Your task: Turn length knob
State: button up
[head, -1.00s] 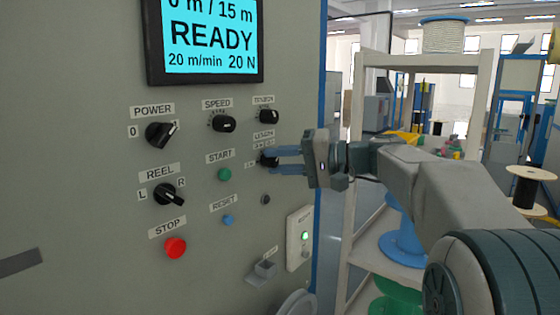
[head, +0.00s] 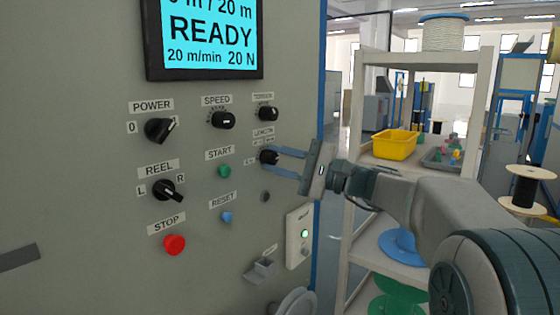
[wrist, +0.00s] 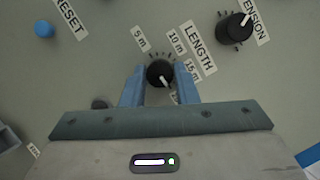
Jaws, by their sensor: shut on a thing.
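The length knob (head: 268,157) is a small black dial on the grey panel, under the LENGTH label. It also shows in the wrist view (wrist: 160,73), with its white pointer towards the lower right, past the 15 m mark. My gripper (head: 280,156) has its two blue fingers on either side of the knob, shut on it; the fingers also flank it in the wrist view (wrist: 160,84). The gripper is tilted in the head view. The display (head: 208,38) reads "20 m", READY, 20 m/min and 20 N; its top line is partly cut off.
The tension knob (head: 267,114) sits just above the length knob, and the speed knob (head: 222,120) is to its left. The green start button (head: 224,171) and blue reset button (head: 227,217) are close by. A shelf with a yellow bin (head: 395,144) stands behind my arm.

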jog(key=shift+m, duration=0.5)
jog(key=o, duration=1)
jog(key=shift+d, duration=0.15)
jog(key=b+v, duration=0.1)
jog(key=v, duration=1.2)
jog(key=shift+s+d+f, duration=0.1)
jog(key=shift+d+f, duration=0.15)
